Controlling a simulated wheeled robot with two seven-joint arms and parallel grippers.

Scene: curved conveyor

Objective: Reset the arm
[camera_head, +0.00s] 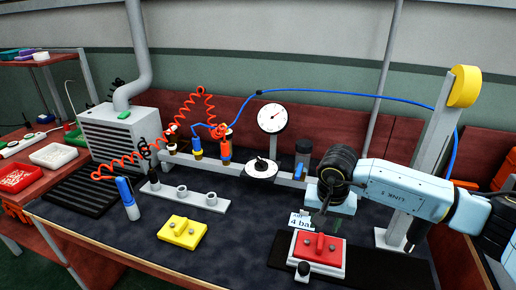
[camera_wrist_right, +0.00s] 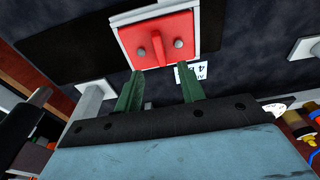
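My right arm (camera_head: 400,187) reaches in from the right in the head view. My right gripper (camera_head: 325,215) points down above and behind a red block (camera_head: 317,249) on a white base. In the right wrist view its two green fingers (camera_wrist_right: 161,90) stand apart with nothing between them. The red block (camera_wrist_right: 180,28) shows beyond the fingertips, with a raised bar and two grey studs, apart from the fingers. My left gripper is not in view.
A yellow block (camera_head: 181,233) lies on the dark bench mat. A white gauge (camera_head: 272,118), a card (camera_head: 299,221) marked "4 ba" and a grey post (camera_head: 435,150) stand near my right arm. A blue hose (camera_head: 330,95) arcs above. The mat's middle is mostly clear.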

